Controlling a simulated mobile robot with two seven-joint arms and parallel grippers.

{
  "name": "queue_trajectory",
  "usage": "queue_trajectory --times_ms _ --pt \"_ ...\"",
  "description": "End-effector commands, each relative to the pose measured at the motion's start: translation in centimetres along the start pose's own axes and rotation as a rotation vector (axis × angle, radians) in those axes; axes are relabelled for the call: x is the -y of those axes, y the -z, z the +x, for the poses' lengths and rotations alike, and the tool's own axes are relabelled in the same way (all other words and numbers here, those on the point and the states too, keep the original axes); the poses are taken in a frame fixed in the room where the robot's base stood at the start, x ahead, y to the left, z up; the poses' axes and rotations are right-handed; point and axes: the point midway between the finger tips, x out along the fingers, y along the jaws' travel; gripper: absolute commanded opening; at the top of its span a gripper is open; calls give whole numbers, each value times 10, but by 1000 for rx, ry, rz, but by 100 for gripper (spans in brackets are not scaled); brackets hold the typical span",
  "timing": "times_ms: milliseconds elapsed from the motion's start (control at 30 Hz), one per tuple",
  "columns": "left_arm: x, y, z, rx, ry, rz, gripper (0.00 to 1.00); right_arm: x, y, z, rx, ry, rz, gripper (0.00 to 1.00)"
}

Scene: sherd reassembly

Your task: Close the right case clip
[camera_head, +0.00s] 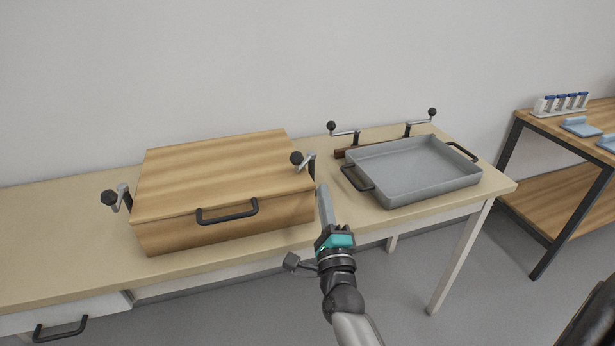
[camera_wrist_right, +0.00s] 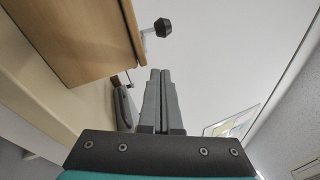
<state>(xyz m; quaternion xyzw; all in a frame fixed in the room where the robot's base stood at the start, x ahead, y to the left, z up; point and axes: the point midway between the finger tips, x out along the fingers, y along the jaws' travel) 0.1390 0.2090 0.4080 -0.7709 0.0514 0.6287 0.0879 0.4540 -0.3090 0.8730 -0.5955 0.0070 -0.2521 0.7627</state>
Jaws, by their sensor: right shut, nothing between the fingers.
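The wooden case (camera_head: 223,177) stands on the bench with its lid down and a black handle on its front. The right case clip (camera_head: 305,161) is a grey metal lever with a black knob at the case's right side. Its knob (camera_wrist_right: 162,27) shows beside the case's edge in the right wrist view. My right gripper (camera_head: 321,187) is shut and empty, just to the right of the case and below the clip in the picture. Its two fingers (camera_wrist_right: 160,72) lie together in the right wrist view, apart from the knob. My left gripper is not in view.
A left clip (camera_head: 117,196) sits at the case's other side. A grey tray (camera_head: 415,180) with black handles stands to the right. Behind it is a wooden rail with two cranked levers (camera_head: 345,133). A second table (camera_head: 560,125) holds a tube rack. The bench's left end is clear.

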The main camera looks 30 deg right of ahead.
Motion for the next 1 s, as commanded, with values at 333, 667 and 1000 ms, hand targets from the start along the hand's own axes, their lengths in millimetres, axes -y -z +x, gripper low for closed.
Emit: queue_trajectory --times_ms 333,667,1000 --pt "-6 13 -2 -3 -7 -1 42 0 -19 45 0 1 2 0" --pt "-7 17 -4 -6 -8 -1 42 0 -29 55 1 0 -1 0" --pt "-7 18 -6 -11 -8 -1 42 -2 -34 56 2 -2 0 0"
